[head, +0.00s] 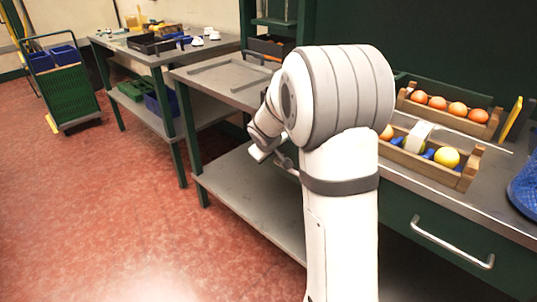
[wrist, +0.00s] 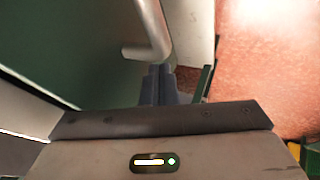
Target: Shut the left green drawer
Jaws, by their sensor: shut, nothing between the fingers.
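In the wrist view, a green drawer front (wrist: 75,55) fills the upper left, with a bent silver bar handle (wrist: 150,35) on it. My gripper (wrist: 158,82) is shut and empty, its dark fingertips close to the handle's near end. I cannot tell whether they touch it. In the head view, my arm hides the left part of the bench front, including the left drawer. A green drawer front (head: 405,215) with a silver handle (head: 452,243) shows to the right of my arm. How far the left drawer stands out cannot be told.
Wooden crates hold oranges (head: 457,109) and mixed fruit (head: 447,157) on the steel bench. A blue mesh item (head: 525,185) lies at the right edge. A lower steel shelf (head: 250,190) extends left of my arm. The red floor (head: 120,210) is open at left; a green trolley (head: 70,90) stands farther back.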

